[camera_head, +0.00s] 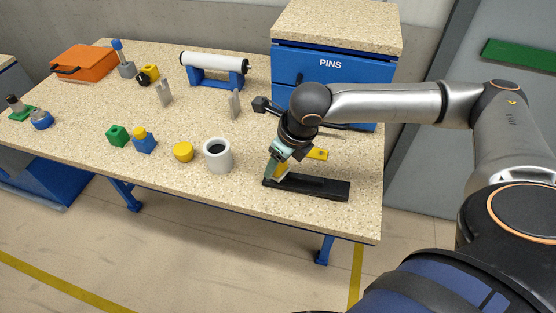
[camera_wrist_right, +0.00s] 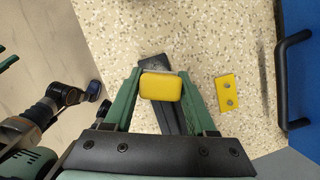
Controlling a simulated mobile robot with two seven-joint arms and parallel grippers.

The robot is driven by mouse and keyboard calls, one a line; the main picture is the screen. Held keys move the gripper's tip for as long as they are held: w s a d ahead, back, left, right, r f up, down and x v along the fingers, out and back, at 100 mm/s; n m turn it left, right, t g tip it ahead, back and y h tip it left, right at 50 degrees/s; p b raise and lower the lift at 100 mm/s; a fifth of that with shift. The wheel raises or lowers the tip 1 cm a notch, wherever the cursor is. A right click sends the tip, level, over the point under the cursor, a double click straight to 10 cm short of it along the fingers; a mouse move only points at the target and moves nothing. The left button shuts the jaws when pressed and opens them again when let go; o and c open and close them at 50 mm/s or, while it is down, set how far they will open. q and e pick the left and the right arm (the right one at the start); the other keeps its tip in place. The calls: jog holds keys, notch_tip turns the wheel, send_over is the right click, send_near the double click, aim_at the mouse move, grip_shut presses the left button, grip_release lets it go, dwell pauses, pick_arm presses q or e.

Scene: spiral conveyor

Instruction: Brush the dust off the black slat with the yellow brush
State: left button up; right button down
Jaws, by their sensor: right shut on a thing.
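The black slat (camera_head: 325,189) lies near the table's front right edge; part of it also shows in the wrist view (camera_wrist_right: 153,60), passing beneath the brush. My right gripper (camera_head: 275,165) is over the slat's left end, with its fingers pointing down. In the wrist view its green fingers (camera_wrist_right: 160,90) are shut on the yellow brush (camera_wrist_right: 160,86). The brush also shows in the head view (camera_head: 282,171), low at the slat's left end. I cannot tell whether its bristles touch the slat. I cannot make out dust.
A white cup (camera_head: 218,157) and a yellow round piece (camera_head: 183,152) stand left of the slat. A yellow plate (camera_head: 318,153) lies behind the gripper. A blue PINS cabinet (camera_head: 335,72) stands behind. Table to the slat's right is clear.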

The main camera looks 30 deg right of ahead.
jog(key=shift+f, duration=0.8)
jog(key=shift+s+f+p, duration=0.15)
jog(key=shift+p, duration=0.25)
dwell(1.2)
dwell(0.3)
jog(key=shift+w+a+r, duration=0.2)
jog(key=shift+w+a, duration=0.3)
jog(key=shift+w, duration=0.25)
jog(key=shift+f, duration=0.2)
jog(key=shift+s, duration=0.1)
jog(key=shift+d, duration=0.1)
